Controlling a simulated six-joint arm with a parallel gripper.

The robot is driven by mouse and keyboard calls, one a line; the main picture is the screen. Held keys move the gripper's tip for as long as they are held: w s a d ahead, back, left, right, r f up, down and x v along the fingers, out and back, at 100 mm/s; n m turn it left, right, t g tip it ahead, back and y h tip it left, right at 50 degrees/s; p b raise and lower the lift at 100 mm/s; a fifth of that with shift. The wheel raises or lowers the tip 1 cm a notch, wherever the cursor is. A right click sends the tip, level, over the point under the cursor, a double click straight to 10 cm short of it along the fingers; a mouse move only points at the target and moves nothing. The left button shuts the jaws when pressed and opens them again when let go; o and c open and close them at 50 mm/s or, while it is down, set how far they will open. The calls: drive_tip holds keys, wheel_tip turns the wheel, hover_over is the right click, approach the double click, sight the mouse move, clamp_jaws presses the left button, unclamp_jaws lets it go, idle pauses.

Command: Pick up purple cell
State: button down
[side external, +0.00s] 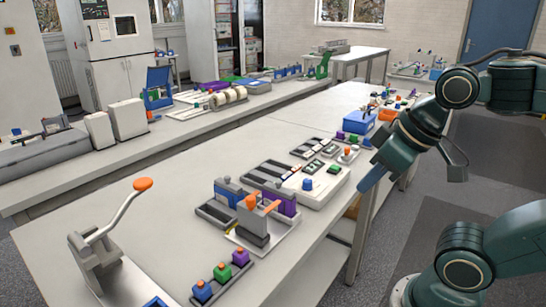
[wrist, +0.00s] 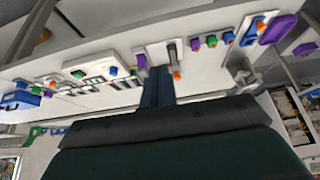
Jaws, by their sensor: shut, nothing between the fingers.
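My gripper (side external: 364,187) has blue fingers, is shut and empty, and hangs at the bench's right edge, apart from both. The fingers point into the wrist view (wrist: 158,71).
A fixture with an orange top (side external: 250,202) stands beside the tall purple block. A lever press (side external: 95,262) with an orange knob stands at the front left. White trays (side external: 322,187) lie behind the holder. The bench's left middle is clear.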

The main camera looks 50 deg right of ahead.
idle(0.4)
unclamp_jaws()
idle(0.4)
